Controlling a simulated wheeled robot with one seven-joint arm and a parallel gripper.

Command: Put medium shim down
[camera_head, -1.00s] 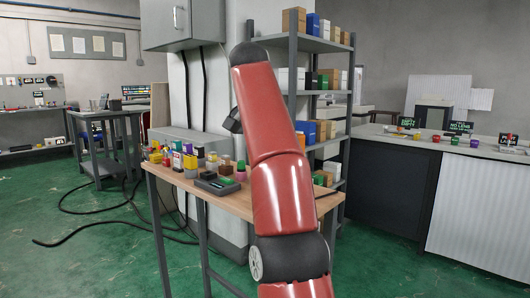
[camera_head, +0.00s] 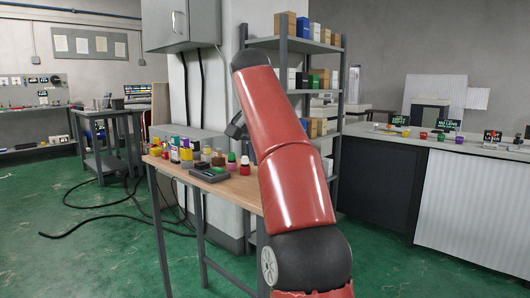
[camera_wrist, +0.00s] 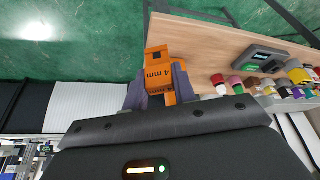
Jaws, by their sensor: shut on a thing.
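In the wrist view my gripper (camera_wrist: 155,90) is shut on an orange shim marked "4 mm" (camera_wrist: 157,75). The shim is held between the two grey fingers, beside the edge of a wooden table (camera_wrist: 205,42), with green floor behind it. I cannot tell its height above the tabletop. In the head view my red arm reaches up in front of the wooden table (camera_head: 235,192). The fingers and the shim are hidden there.
Several small coloured items (camera_head: 186,154) and a dark grey device (camera_head: 209,174) stand on the table. A shelf rack (camera_head: 312,45) with boxes is behind. A counter (camera_head: 400,138) with small signs is at the right. Black cables (camera_head: 105,212) lie on the floor.

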